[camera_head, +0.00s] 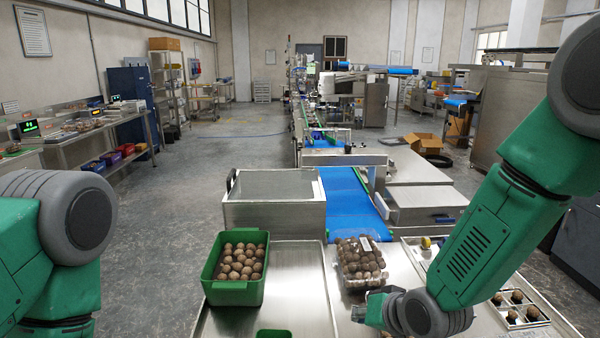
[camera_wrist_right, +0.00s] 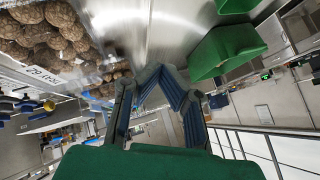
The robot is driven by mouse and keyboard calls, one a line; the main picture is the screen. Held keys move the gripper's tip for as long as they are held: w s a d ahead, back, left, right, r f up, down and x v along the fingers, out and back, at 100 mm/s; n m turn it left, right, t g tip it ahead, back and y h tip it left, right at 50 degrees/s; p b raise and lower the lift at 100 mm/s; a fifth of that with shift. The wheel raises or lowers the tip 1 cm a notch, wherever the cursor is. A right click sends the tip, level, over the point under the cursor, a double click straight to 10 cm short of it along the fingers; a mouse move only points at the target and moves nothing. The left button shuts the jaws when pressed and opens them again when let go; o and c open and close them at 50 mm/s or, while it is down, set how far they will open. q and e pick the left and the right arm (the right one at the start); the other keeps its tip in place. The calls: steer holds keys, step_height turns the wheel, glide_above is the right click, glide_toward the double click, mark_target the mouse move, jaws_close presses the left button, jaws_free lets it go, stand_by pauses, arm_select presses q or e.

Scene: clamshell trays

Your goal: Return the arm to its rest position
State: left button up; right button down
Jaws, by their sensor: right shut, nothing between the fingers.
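My right gripper (camera_head: 368,308) is low over the steel worktop in the head view, just in front of a clear clamshell tray (camera_head: 352,283) of round brown produce with a white label. In the wrist view my right gripper's fingers (camera_wrist_right: 168,76) meet at their tips with nothing between them. The clamshell's produce (camera_wrist_right: 50,38) shows there at the upper left, apart from the fingers. My left arm enters at the left edge of the head view; its gripper is out of frame.
A green crate (camera_head: 232,292) of the same produce stands on a steel tray (camera_head: 305,290). A compartmented tray (camera_head: 530,300) with single pieces lies at the right, partly behind my right arm. A steel bin (camera_head: 273,214) and blue conveyor (camera_head: 350,205) stand beyond.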

steer(key=s+d+f+g+h, duration=0.1)
steer(key=s+d+f, duration=0.35)
steer(key=s, duration=0.25)
steer(key=s+d+f+g+h, duration=0.1)
steer(key=s+d+f+g, duration=0.15)
steer(key=s+f, duration=0.3)
steer(key=s+d+f+g, duration=0.1)
steer(key=s+d+f, duration=0.3)
steer(key=s, duration=0.3)
steer(key=s+d+f+n+g+h, duration=0.1)
steer(key=s+d+f+g, duration=0.15)
steer(key=s, duration=0.65)
steer(key=s+d+f+g+h, duration=0.15)
steer(key=s+d, duration=0.25)
steer(key=s, duration=0.4)
step_height(320, 180, down, 9)
steer(key=w+a+n+t+b, duration=0.1)
steer(key=w+b, duration=0.1)
steer(key=b, duration=0.8)
steer(key=shift+w+a, duration=0.2)
steer(key=shift+w, duration=0.05)
steer(key=shift+t, duration=0.25)
